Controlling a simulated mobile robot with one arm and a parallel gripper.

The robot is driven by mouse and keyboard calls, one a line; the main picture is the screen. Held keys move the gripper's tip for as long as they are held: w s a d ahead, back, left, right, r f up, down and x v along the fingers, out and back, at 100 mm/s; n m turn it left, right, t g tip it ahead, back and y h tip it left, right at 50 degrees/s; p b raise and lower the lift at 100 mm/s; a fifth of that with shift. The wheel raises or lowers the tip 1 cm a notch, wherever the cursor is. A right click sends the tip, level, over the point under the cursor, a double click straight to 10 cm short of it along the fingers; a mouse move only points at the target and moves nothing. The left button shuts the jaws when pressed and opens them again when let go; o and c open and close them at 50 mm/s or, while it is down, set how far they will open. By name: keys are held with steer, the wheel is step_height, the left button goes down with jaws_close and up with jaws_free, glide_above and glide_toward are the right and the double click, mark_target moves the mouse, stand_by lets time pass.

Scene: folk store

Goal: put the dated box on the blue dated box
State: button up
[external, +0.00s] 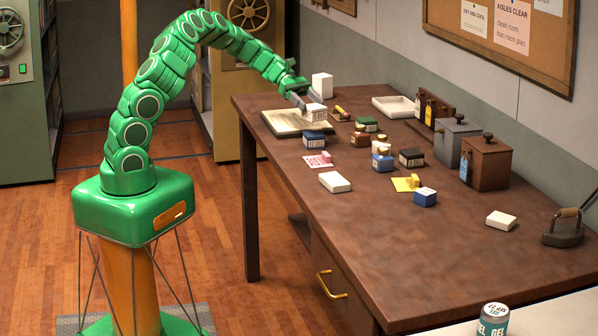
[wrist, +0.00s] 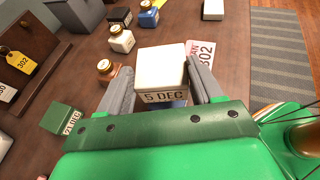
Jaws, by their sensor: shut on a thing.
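My gripper (external: 303,101) is shut on a white dated box (external: 316,113), with a finger on each side of it. In the wrist view the held dated box (wrist: 161,68) shows a "5 DEC" label on its near face. The blue dated box (external: 314,139), dark blue with a pale label, stands on the table just below the held box. The held box looks slightly above it, apart. In the wrist view only a sliver of blue (wrist: 178,103) shows under the held box, which hides the rest.
A tray-like board (external: 285,122) lies behind the blue box. A pink card (external: 318,161) lies in front.

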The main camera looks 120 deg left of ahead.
mark_target(308, 116)
steer(key=shift+f, duration=2.35)
steer(key=shift+f, duration=0.1)
steer(key=o, duration=1.2)
steer(key=shift+o, duration=0.2)
steer(key=v, duration=1.2)
steer(key=shift+w, duration=0.1)
